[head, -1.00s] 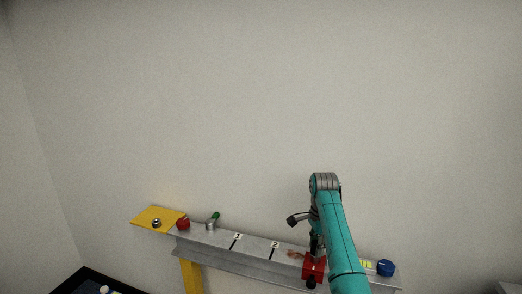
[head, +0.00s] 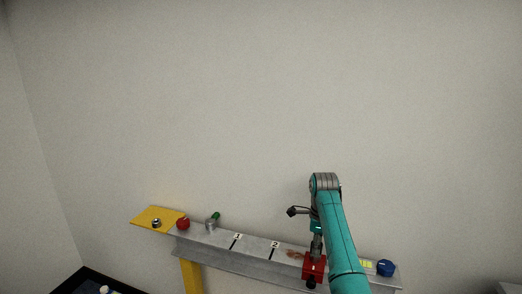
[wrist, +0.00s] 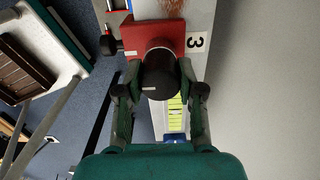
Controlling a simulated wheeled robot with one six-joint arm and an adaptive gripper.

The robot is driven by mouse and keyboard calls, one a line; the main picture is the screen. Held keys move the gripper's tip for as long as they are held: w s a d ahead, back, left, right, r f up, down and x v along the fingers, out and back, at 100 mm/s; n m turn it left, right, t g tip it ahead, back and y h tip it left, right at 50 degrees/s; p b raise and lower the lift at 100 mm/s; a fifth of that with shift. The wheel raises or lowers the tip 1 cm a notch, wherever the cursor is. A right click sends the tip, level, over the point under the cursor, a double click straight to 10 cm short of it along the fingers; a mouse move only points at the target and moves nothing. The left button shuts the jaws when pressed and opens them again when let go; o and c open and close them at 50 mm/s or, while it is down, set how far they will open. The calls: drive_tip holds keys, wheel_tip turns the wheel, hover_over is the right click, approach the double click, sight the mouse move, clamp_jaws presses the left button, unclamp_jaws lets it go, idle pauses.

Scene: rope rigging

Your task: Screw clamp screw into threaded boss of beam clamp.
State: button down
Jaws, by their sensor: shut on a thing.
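The red beam clamp (head: 313,268) sits on the grey steel beam toward its right part. In the wrist view the clamp (wrist: 169,34) lies beside the number 3 mark. My gripper (wrist: 160,88) is shut on a black round knob with a white line, which I take to be the clamp screw (wrist: 160,74). The knob stands over the clamp's near part, and it hides the threaded boss and any thread under it. I cannot tell how deep the screw sits. A smaller black knob (wrist: 108,45) sticks out from the clamp's left side.
The beam (head: 255,246) runs along the wall. A yellow-green label (head: 367,264) and a blue object (head: 386,268) are right of the clamp. At the left end are a red object (head: 183,223), a grey cylinder (head: 212,224) with a green part, and a yellow plate (head: 150,216).

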drive_tip(key=m, duration=0.5)
drive_tip(key=shift+r+m, duration=0.1)
drive_tip(key=shift+m, duration=0.2)
drive_tip(key=c, duration=0.6)
unclamp_jaws()
drive_tip(key=shift+c, duration=0.2)
drive_tip(key=shift+r, duration=2.2)
